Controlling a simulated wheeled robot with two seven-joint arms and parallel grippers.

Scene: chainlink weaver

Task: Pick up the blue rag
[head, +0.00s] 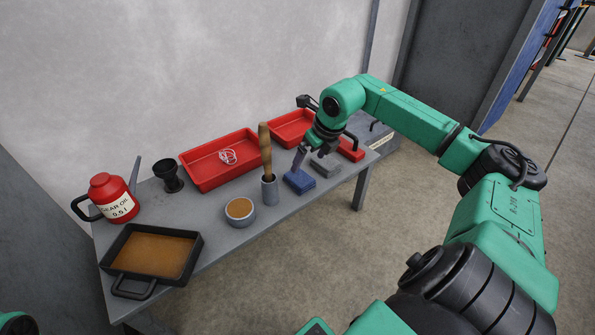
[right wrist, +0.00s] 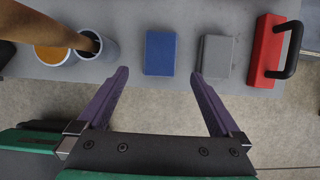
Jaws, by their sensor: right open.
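The blue rag (head: 299,181) is a small folded rectangle lying flat near the front edge of the grey table. In the right wrist view the blue rag (right wrist: 160,53) is just beyond my fingertips, centred between them. My right gripper (right wrist: 159,75) is open and empty, its two purple fingers spread wider than the rag. In the head view the right gripper (head: 311,158) hangs over the table close to the rag, partly hiding what is behind it. My left gripper is not in view.
A grey folded piece (right wrist: 217,57) lies right of the rag, then a red black-handled tool (right wrist: 267,50). A metal cup (head: 270,190) with a wooden-handled tool (head: 265,145) stands left. Red trays (head: 245,178), an oil can (head: 110,195) and a black pan (head: 112,268) are farther off.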

